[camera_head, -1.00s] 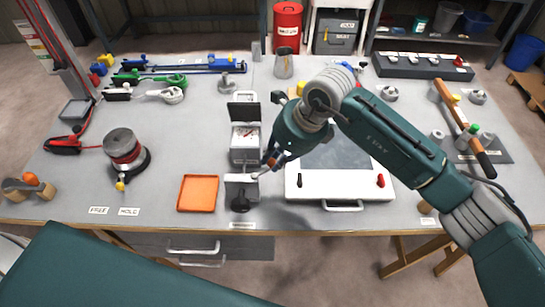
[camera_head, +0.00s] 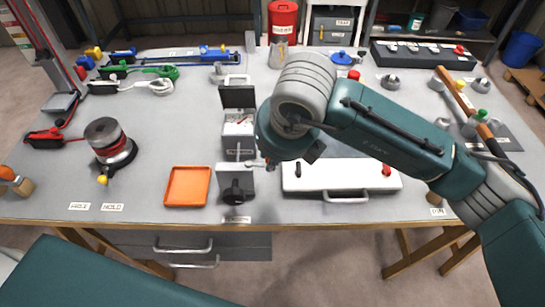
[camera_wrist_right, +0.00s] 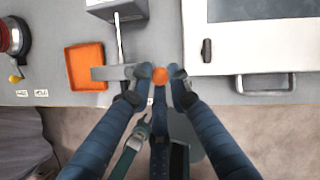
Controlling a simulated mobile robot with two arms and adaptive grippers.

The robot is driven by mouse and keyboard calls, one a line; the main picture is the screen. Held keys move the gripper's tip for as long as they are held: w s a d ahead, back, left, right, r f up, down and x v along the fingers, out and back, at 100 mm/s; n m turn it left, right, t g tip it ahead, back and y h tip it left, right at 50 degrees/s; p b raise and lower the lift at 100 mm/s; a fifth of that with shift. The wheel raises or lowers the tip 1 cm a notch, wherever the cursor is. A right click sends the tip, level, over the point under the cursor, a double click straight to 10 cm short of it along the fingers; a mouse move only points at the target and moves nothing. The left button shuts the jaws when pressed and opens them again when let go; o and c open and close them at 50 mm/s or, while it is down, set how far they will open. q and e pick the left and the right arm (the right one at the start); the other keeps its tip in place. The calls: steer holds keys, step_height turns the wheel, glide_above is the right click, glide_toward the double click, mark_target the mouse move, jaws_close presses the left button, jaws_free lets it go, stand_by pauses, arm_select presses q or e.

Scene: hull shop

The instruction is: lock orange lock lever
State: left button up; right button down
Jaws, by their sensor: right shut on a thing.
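The orange lock lever shows as a round orange end (camera_wrist_right: 160,76) in the right wrist view, between the two fingertips. My right gripper (camera_wrist_right: 161,74) is shut on it, just right of a grey block (camera_wrist_right: 112,73). In the head view my right gripper (camera_head: 268,164) is mostly hidden behind my own wrist, beside the grey front block with a black knob (camera_head: 236,185). The lever itself is hidden there. My left gripper is not in view.
An orange tray (camera_head: 187,186) lies left of the block. A white-framed panel (camera_head: 300,183) with a front handle lies close on the right. A reel with red cord (camera_head: 112,150) stands farther left. The bench's front edge is just below the block.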

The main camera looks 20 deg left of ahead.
steer(key=shift+r, duration=0.15)
stand_by(0.3)
steer(key=c, duration=1.6)
jaws_free()
steer(key=v, duration=1.2)
steer(key=shift+s, duration=0.15)
